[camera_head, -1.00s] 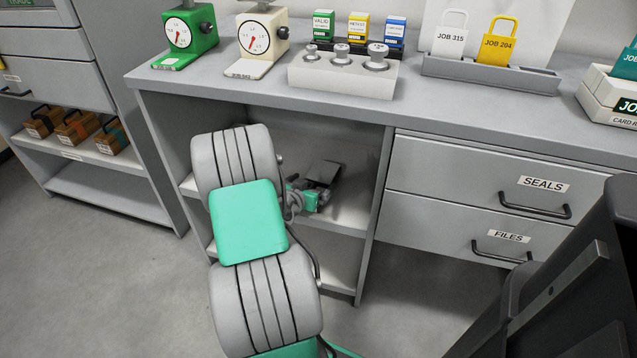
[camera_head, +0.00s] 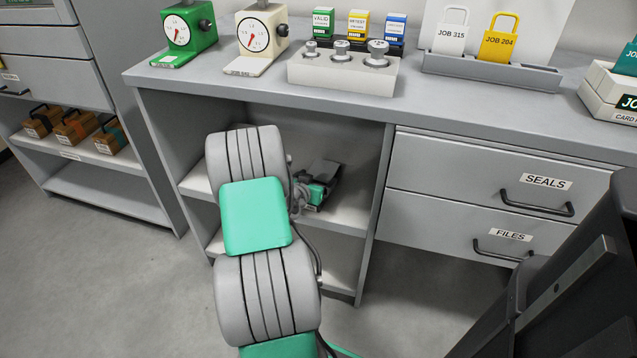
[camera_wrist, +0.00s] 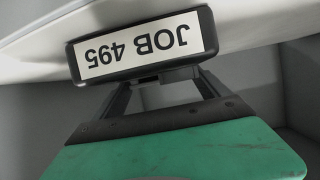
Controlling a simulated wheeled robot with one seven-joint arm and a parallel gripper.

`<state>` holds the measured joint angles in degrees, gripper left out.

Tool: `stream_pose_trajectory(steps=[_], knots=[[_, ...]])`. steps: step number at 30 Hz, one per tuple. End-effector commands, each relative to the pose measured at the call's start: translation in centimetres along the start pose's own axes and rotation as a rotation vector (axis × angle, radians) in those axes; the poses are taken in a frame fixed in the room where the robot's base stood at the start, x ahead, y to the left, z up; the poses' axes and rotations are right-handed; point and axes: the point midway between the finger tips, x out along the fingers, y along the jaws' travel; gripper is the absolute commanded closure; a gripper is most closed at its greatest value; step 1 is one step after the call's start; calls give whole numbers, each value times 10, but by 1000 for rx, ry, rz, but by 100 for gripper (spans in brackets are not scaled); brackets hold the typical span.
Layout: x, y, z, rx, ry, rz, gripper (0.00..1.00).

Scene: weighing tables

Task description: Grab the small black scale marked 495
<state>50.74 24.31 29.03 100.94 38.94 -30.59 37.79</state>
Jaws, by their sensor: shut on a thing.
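The small black scale (camera_wrist: 203,28) shows close up in the wrist view, with a white label reading JOB 495 upside down. My gripper (camera_wrist: 165,82) reaches up to it, with its two dark fingers on the scale's near side. It is shut on the scale, though the fingertips are partly hidden under its edge. In the head view my gripper is inside the open shelf bay under the counter, mostly behind my own arm. I cannot make out the scale clearly there.
The shelf board (camera_head: 345,215) and bay sides surround my gripper. Above, the counter (camera_head: 270,90) bears a green dial scale (camera_head: 187,30), a cream dial scale (camera_head: 262,35) and a weight block (camera_head: 342,75). Drawers (camera_head: 490,180) stand to the right. Open floor (camera_head: 90,290) lies left.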

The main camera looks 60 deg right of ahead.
Motion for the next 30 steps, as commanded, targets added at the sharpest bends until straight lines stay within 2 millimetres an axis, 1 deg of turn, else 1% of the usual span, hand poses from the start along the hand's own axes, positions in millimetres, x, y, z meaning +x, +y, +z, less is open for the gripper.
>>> stream_pose_trajectory(steps=[1,2,11,18,22,24,27,28,30], knots=[[0,0,0,0,0,0,47],[0,0,0,0,-1,0,50],[0,0,0,0,-1,-1,74],[0,-1,-2,1,2,-1,75],[-4,0,-10,1,3,-1,75],[-7,0,-19,2,4,-1,75],[-15,0,-38,3,5,-2,75],[-22,4,-41,2,3,-1,75],[-39,15,-55,2,4,-1,75]])
